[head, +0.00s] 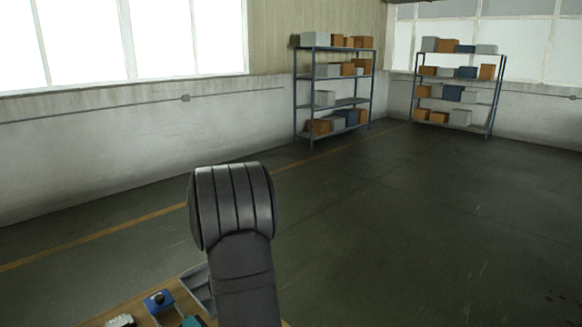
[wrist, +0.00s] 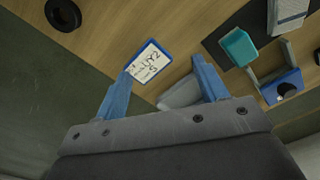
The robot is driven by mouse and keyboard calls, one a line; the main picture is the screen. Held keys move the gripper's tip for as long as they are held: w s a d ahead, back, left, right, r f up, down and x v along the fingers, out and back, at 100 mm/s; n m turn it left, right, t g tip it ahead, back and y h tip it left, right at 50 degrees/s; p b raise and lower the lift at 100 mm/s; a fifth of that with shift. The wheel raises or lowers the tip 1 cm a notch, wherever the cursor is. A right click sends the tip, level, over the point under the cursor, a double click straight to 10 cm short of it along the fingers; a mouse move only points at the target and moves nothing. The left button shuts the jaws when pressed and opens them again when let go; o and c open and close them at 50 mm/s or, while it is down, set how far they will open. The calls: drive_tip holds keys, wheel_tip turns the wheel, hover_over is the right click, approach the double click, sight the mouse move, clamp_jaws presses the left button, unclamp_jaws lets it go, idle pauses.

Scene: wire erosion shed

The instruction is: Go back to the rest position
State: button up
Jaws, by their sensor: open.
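My gripper (wrist: 160,66) shows in the wrist view with its two blue fingers spread apart and nothing held between them. It points at a wooden table (wrist: 105,35), seen at a slant. A white card with a blue edge and dark handwriting (wrist: 150,62) lies beyond the fingers, by the left fingertip in the picture. I cannot tell the height of the fingers above it. In the head view my gripper is out of sight; only my arm shows.
The table carries a teal block (wrist: 238,47), a blue piece with a dark round spot (wrist: 282,88), a pale grey block (wrist: 288,12) and a black ring (wrist: 63,14). In the head view, two loaded shelves (head: 333,78) (head: 458,88) stand far back; the floor (head: 400,220) is clear.

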drive_tip(key=w+d+f+m, duration=0.1)
drive_tip(key=w+d+f, duration=0.1)
drive_tip(key=d, duration=0.6)
drive_tip(key=w+d+f+m, duration=0.1)
drive_tip(key=d+m, duration=0.1)
drive_tip(key=d, duration=0.7)
drive_tip(key=w+a+n, duration=0.1)
drive_tip(key=w+a, duration=0.2)
drive_tip(key=a, duration=0.3)
drive_tip(key=shift+w+a+r, duration=0.2)
drive_tip(key=shift+a+r, duration=0.05)
drive_tip(key=shift+a, duration=0.1)
idle(1.0)
